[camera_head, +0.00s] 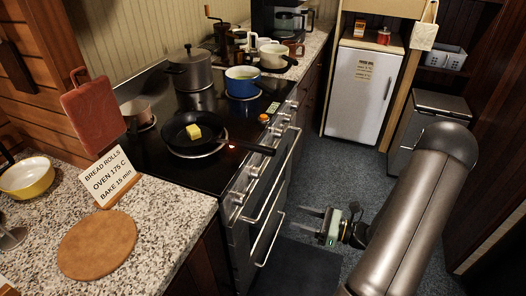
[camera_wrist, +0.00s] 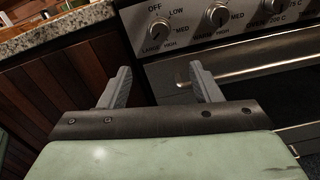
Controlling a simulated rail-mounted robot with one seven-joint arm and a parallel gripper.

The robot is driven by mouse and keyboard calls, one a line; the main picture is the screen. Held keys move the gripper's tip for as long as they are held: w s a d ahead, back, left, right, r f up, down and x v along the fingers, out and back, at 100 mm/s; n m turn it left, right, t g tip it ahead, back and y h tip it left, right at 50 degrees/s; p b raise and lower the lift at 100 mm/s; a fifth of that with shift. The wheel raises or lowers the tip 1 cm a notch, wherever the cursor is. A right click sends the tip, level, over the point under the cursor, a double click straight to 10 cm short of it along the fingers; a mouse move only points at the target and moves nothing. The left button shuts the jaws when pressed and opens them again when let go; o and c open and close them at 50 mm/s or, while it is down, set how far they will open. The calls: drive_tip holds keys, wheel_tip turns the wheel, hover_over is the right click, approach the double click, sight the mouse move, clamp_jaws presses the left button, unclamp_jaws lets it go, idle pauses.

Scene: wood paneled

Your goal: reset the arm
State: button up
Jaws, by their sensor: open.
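My gripper (camera_head: 318,221) hangs low in front of the stove (camera_head: 262,185), on the open floor side of the oven door. In the wrist view my gripper (camera_wrist: 160,88) has its two grey fingers spread apart with nothing between them. The fingers point at the stove's front, below the control knobs (camera_wrist: 218,14) and near the oven handle (camera_wrist: 235,66). The wooden cabinet side lies to the left in that view. In the head view the fingers appear apart from the stove front.
A blue pot (camera_head: 242,82) and a grey pot (camera_head: 191,70) stand behind. A bin (camera_head: 432,105) and white fridge (camera_head: 362,95) stand beyond clear floor.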

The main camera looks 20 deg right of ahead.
drive_tip(key=s+a+r+n+g+h, duration=0.1)
drive_tip(key=s+a+r+n+g, duration=0.25)
drive_tip(key=a+n+g, duration=0.3)
drive_tip(key=s+a+r+n+g+h, duration=0.1)
drive_tip(key=s+a+r+n+g, duration=0.25)
drive_tip(key=a+n+g, duration=0.3)
drive_tip(key=s+r+n+h, duration=0.3)
drive_tip(key=n+h, duration=0.2)
drive_tip(key=n, duration=0.2)
drive_tip(key=s+a+r+n+t+h, duration=0.1)
drive_tip(key=s+r+n+h, duration=0.2)
drive_tip(key=n+h, duration=0.3)
drive_tip(key=r+n, duration=0.1)
drive_tip(key=n, duration=0.1)
drive_tip(key=shift+s+a+r+n+t+p, duration=0.2)
drive_tip(key=shift+r+n+t+p, duration=0.1)
drive_tip(key=shift+p, duration=0.1)
